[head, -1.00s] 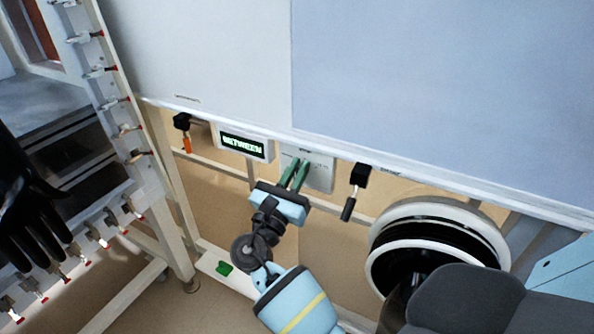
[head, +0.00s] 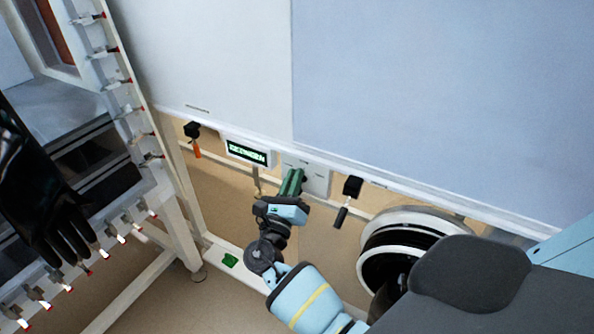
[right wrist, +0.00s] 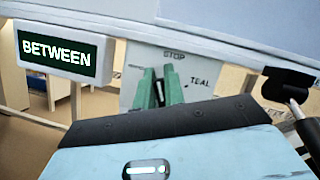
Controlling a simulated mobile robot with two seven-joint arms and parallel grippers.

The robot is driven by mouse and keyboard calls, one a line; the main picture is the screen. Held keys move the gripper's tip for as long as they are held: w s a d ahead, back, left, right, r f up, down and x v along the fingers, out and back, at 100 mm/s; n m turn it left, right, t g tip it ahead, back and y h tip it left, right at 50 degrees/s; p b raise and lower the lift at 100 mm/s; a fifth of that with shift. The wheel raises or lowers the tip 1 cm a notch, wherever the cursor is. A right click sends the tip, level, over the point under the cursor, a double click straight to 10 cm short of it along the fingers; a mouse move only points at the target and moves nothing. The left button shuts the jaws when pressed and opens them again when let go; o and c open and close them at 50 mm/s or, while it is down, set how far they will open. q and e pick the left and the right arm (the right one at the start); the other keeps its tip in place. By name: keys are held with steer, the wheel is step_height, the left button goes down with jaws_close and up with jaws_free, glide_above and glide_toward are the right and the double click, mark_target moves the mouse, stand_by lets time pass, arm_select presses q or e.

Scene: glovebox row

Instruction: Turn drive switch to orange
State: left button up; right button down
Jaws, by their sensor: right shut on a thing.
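The drive switch's grey plate (head: 317,180) is mounted below the white panel's lower edge. In the right wrist view the plate (right wrist: 134,62) shows the labels STOP at the top and TEAL at the right; no orange label shows. My right gripper (head: 295,174) reaches the plate with its green fingers. In the right wrist view the right gripper (right wrist: 158,78) is shut on the switch handle (right wrist: 158,93), a small part of which shows between the fingers. The display (right wrist: 62,50) left of the plate reads BETWEEN. My left gripper is not in view.
An orange-tipped lever (head: 197,150) hangs left of the display, and a black lever (head: 347,198) hangs right of the plate. A black-and-white round thing (head: 410,228) stands lower right. A black glove (head: 45,205) hangs at the left by a white rack with several clips.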

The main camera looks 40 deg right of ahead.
steer(key=shift+w+n+t+y+p, duration=0.1)
steer(key=shift+n+t+y+p, duration=0.2)
steer(key=shift+n+p, duration=0.25)
steer(key=c, duration=1.5)
jaws_free()
steer(key=shift+a, duration=0.1)
steer(key=shift+a+f, duration=0.15)
steer(key=shift+a, duration=0.05)
steer(key=b+v, duration=0.1)
steer(key=v, duration=0.6)
steer(key=shift+s, duration=0.25)
